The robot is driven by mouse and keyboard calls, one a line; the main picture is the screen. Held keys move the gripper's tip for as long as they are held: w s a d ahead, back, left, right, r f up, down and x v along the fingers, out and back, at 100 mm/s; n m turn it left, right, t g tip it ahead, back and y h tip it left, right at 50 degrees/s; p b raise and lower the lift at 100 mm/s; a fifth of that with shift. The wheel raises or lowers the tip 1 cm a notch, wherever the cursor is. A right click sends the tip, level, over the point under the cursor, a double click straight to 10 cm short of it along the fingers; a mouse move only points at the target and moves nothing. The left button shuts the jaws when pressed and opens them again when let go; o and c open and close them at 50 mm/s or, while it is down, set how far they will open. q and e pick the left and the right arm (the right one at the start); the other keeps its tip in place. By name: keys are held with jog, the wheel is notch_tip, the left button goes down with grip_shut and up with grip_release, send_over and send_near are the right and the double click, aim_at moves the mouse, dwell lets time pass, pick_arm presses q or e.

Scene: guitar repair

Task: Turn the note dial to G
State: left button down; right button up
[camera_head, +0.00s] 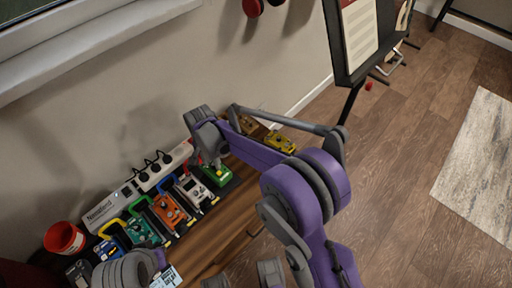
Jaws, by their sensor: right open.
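My right gripper (214,167) reaches down from its grey wrist over a green pedal (216,175) on the wooden bench. It is open, but its fingertips are small and partly hidden by my wrist. I cannot tell whether they touch the pedal. No note dial or letter G can be made out; any dial on the green pedal is too small or covered. A grey part of my left arm shows at the lower left, and I do not make out its gripper.
A white-grey pedal (194,189), an orange pedal (169,210) and a teal pedal (142,231) stand in a row. A white power strip (110,209) lies behind. A red cup (64,239) stands left, a yellow pedal (281,141) right. A music stand (362,35) stands behind.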

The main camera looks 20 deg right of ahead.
aim_at(213, 165)
jog(key=n+b, duration=0.1)
jog(key=n, duration=0.4)
jog(key=shift+d+f, duration=0.1)
jog(key=shift+d, duration=0.05)
jog(key=n+b, duration=0.1)
jog(key=n, duration=0.4)
notch_tip(213, 165, up, 11)
jog(key=n+p, duration=0.1)
jog(key=p, duration=0.1)
jog(key=s+d+r+m+t+p, duration=0.1)
jog(key=s+d+r+t+p, duration=0.2)
jog(key=s+d+r+p, duration=0.7)
jog(key=shift+s+d+r+m, duration=0.4)
jog(key=shift+s+d+r, duration=1.2)
jog(key=shift+s+r, duration=1.15)
jog(key=shift+s+f, duration=0.3)
